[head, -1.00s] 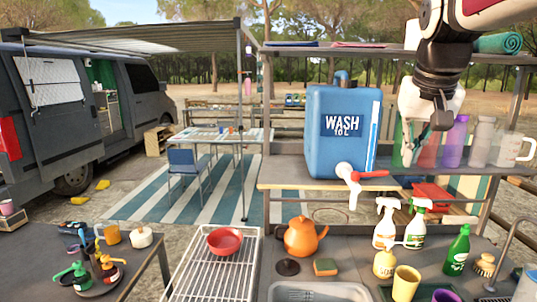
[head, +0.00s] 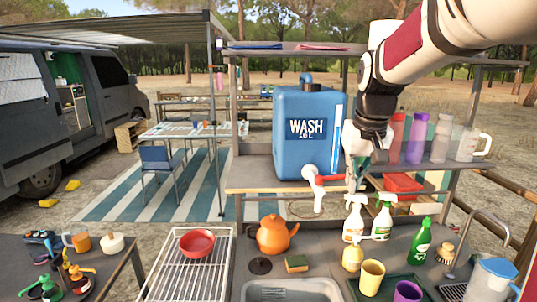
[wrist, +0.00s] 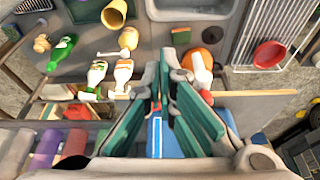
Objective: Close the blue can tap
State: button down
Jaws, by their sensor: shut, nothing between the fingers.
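The blue can (head: 306,150), marked WASH 10L, stands upright on the shelf. Its white tap (head: 316,188) sticks out low at the front, with the spout hanging down past the shelf edge. The red lever (head: 333,178) points sideways to the right. The white tap (wrist: 202,70) and red lever (wrist: 207,97) also show in the wrist view, to the right of the fingers. My gripper (head: 356,174) is shut and empty, just right of the lever's end; whether it touches the lever I cannot tell. Its green-padded fingers (wrist: 168,84) fill the middle of the wrist view.
Several bottles, including a purple one (head: 416,140), stand on the shelf right of my gripper. Spray bottles (head: 354,218) and an orange kettle (head: 273,234) stand on the counter below. A shelf upright (head: 463,170) is farther right. The air before the tap is clear.

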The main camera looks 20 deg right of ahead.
aim_at(333, 178)
jog(key=shift+w+d+f, duration=0.15)
jog(key=shift+w+d, duration=0.05)
jog(key=shift+w, duration=0.4)
jog(key=shift+w+d+f, duration=0.1)
jog(key=shift+w+d, duration=0.15)
jog(key=shift+w, duration=0.35)
jog(key=shift+w+d+f, duration=0.15)
jog(key=shift+w+d, duration=0.05)
jog(key=shift+w, duration=0.4)
jog(key=shift+w, duration=0.1)
jog(key=shift+w+d, duration=0.25)
jog(key=shift+w, duration=0.2)
jog(key=shift+s+r, duration=0.1)
